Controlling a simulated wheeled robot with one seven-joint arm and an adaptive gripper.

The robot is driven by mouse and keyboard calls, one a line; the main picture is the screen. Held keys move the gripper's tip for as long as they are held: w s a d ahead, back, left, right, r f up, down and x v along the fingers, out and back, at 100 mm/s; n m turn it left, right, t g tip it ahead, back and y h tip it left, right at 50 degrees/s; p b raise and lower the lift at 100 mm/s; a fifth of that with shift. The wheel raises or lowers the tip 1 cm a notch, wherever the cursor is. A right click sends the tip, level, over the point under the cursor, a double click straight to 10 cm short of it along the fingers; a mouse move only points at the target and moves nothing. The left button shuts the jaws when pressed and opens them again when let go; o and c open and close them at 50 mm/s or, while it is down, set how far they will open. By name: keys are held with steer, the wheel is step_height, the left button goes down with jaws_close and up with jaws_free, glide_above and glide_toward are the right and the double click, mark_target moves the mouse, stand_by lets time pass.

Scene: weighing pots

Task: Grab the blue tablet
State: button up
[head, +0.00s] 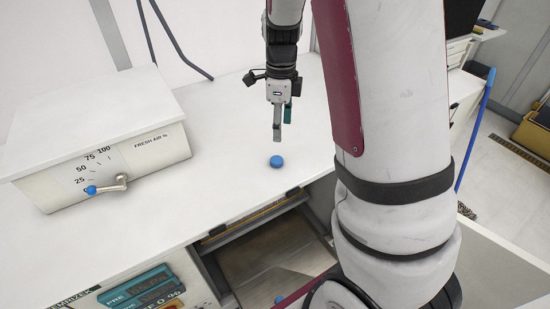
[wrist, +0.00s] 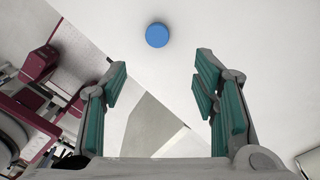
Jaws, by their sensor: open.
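The blue tablet (head: 277,161) is a small round disc lying flat on the white counter, near its front edge. In the wrist view the blue tablet (wrist: 157,35) lies at the top middle, ahead of the fingertips and between their lines. My gripper (head: 282,122) hangs above the counter with its fingers pointing down, just above and beside the tablet in the head view. In the wrist view my gripper (wrist: 160,85) has its green-padded fingers wide apart with nothing between them. The tablet is apart from the fingers.
A white box with a dial (head: 121,160) and a small lever stands on the counter (head: 225,175) at left. Below the front edge is an open drawer or recess (head: 275,262). A blue pole (head: 474,130) stands at right. The counter around the tablet is clear.

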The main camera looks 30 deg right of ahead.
glide_above(276, 159)
steer(key=f, duration=0.5)
steer(key=shift+s+d+f, duration=0.25)
steer(key=shift+d+f, duration=0.1)
steer(key=shift+d, duration=0.05)
steer(key=shift+w+a+f+p, duration=0.15)
steer(key=shift+f+p, duration=0.1)
steer(key=shift+f, duration=0.7)
steer(key=shift+s+a+f+p, duration=0.1)
steer(key=shift+f+p, duration=0.15)
steer(key=shift+f, duration=0.75)
steer(key=shift+w+a+f+p, duration=0.15)
steer(key=shift+f+p, duration=0.1)
steer(key=shift+f, duration=0.7)
steer(key=c, duration=1)
